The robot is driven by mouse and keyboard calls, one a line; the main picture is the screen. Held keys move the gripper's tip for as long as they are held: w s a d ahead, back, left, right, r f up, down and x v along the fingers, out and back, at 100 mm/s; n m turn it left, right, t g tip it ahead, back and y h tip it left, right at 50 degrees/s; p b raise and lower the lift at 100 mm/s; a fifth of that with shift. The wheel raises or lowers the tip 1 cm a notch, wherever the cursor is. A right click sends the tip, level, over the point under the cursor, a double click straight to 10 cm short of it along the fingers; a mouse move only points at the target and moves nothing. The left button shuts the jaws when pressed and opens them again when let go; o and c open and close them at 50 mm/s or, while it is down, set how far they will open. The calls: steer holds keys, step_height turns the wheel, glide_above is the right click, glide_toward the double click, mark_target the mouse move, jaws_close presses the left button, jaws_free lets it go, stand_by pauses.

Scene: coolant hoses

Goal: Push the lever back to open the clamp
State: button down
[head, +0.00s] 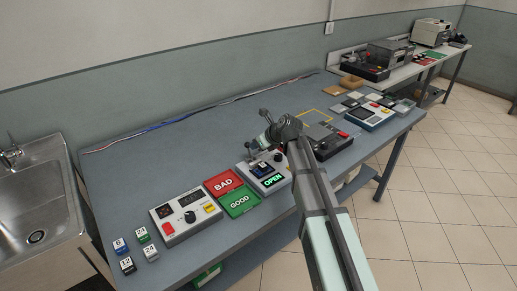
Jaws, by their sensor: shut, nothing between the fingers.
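The clamp station (262,178) is a light grey box on the blue-grey bench, near the middle of the head view. Its green display (272,180) reads OPEN. A small dark blue and black fixture (263,167) sits on top. My arm comes in from the lower right and bends above the station. My gripper (252,150) points down at the back left of the station, shut and empty. The lever is too small and too close to my gripper to make out. I cannot tell whether they touch.
A red BAD tray (224,183) and a green GOOD tray (239,202) lie left of the station. A grey control box (186,217) stands further left, with several numbered blocks beyond. A dark device (330,138) stands to the right.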

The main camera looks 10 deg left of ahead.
steer(key=shift+w+a+r, duration=0.15)
steer(key=shift+w+a, duration=0.4)
steer(key=shift+a, duration=0.05)
steer(key=shift+w+a, duration=0.1)
steer(key=shift+r, duration=0.1)
stand_by(0.4)
steer(key=w+a+r+v, duration=0.1)
steer(key=v, duration=0.8)
steer(key=shift+d+r, duration=0.3)
steer(key=shift+r, duration=0.2)
steer(key=shift+s, duration=0.1)
